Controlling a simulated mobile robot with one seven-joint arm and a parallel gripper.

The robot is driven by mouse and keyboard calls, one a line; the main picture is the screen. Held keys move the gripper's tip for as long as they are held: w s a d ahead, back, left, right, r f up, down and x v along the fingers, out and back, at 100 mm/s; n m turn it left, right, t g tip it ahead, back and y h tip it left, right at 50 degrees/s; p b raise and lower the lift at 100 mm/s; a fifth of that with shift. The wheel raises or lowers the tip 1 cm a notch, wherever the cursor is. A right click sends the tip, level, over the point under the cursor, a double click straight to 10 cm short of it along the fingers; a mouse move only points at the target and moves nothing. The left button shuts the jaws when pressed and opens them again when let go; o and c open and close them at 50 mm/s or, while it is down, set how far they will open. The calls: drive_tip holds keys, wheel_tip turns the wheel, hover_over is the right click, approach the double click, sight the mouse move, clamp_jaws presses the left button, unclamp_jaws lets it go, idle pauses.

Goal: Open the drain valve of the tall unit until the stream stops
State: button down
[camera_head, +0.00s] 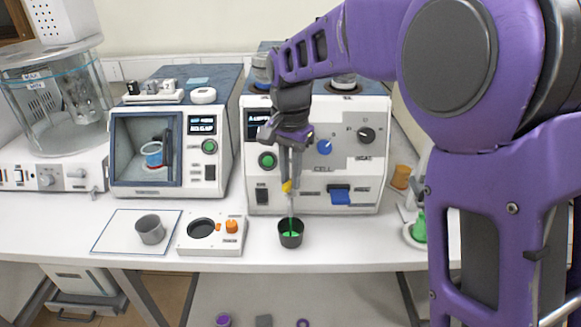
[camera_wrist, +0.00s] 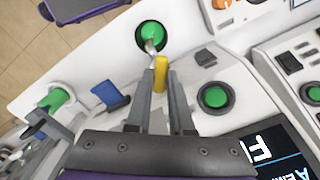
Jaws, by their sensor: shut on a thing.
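The tall unit (camera_head: 225,198) is the white and blue-grey machine at the centre of the bench, partly behind my arm; my gripper (camera_head: 289,180) is in front of its lower front. My gripper is shut on the yellow drain valve handle (camera_head: 287,186), which also shows between my fingers in the wrist view (camera_wrist: 160,72). A thin green stream runs from the spout below into a dark cup (camera_head: 290,241) on the bench. In the wrist view the cup (camera_wrist: 140,45) holds green liquid and sits under the metal spout (camera_wrist: 150,45).
A blue lever (camera_head: 340,194) juts out right of the valve. A hot-plate-like device (camera_head: 210,246) with an orange knob and a grey beaker (camera_head: 150,229) on a mat stand to the left. The bench edge is just in front of the cup.

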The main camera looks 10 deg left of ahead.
sight(290, 181)
drive_tip(key=n+p, duration=0.1)
drive_tip(key=n, duration=0.2)
drive_tip(key=shift+n, duration=1.9)
drive_tip(key=c, duration=0.8)
unclamp_jaws()
wheel_tip(290, 181, up, 18)
drive_tip(key=shift+f, duration=0.25)
